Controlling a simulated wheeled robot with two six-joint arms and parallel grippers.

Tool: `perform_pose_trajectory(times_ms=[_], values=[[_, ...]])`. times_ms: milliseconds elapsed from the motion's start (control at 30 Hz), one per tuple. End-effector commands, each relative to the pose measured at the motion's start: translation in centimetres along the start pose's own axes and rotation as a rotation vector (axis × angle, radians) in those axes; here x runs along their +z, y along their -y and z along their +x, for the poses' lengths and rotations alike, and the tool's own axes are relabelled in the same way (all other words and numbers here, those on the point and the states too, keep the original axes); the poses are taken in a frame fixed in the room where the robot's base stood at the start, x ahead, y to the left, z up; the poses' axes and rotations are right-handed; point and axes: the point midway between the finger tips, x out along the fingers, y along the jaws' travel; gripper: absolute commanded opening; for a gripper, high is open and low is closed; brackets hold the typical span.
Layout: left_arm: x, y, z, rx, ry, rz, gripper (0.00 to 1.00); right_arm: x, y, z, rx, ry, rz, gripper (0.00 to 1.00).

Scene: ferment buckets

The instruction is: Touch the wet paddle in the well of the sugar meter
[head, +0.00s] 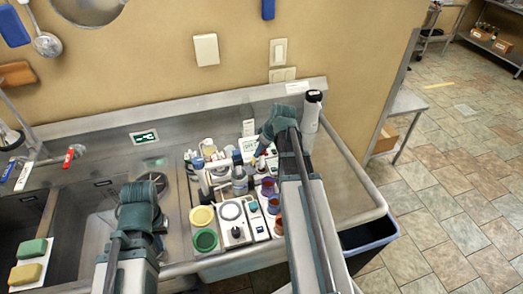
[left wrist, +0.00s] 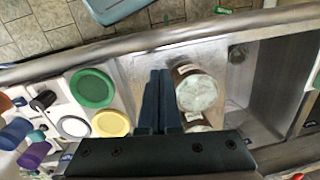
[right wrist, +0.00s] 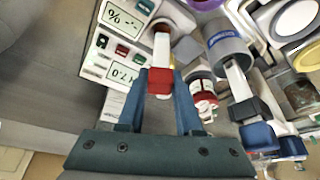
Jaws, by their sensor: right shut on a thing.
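My right gripper (right wrist: 160,105) is shut on the red handle (right wrist: 160,82) of a paddle. Its pale shaft (right wrist: 162,48) points away from the jaws, toward a white meter with a % display (right wrist: 125,17). The far end of the paddle overlaps a pale rounded part beside that meter; I cannot tell whether it touches. A second display reading (right wrist: 122,70) sits below the first. In the head view my right gripper (head: 280,125) is over the back right of the crowded counter. My left gripper (left wrist: 158,100) is shut and empty, above the sink area.
A green-lidded tub (head: 205,240) and a yellow-lidded tub (head: 202,216) stand at the counter's front. Several small bottles and reddish cups crowd the counter. A grey cylinder (right wrist: 228,45) stands close right of the paddle. Sponges (head: 28,260) lie at the far left.

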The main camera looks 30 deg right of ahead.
Motion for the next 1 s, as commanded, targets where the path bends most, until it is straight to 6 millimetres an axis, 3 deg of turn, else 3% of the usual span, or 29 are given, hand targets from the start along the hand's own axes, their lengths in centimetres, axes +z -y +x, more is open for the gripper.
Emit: perform_pose_trajectory(times_ms=[1000], values=[[-0.04, -0.07, 0.70, 0.000, 0.000, 0.000, 0.00, 0.27, 0.00, 0.65, 0.000, 0.000, 0.000, 0.00]])
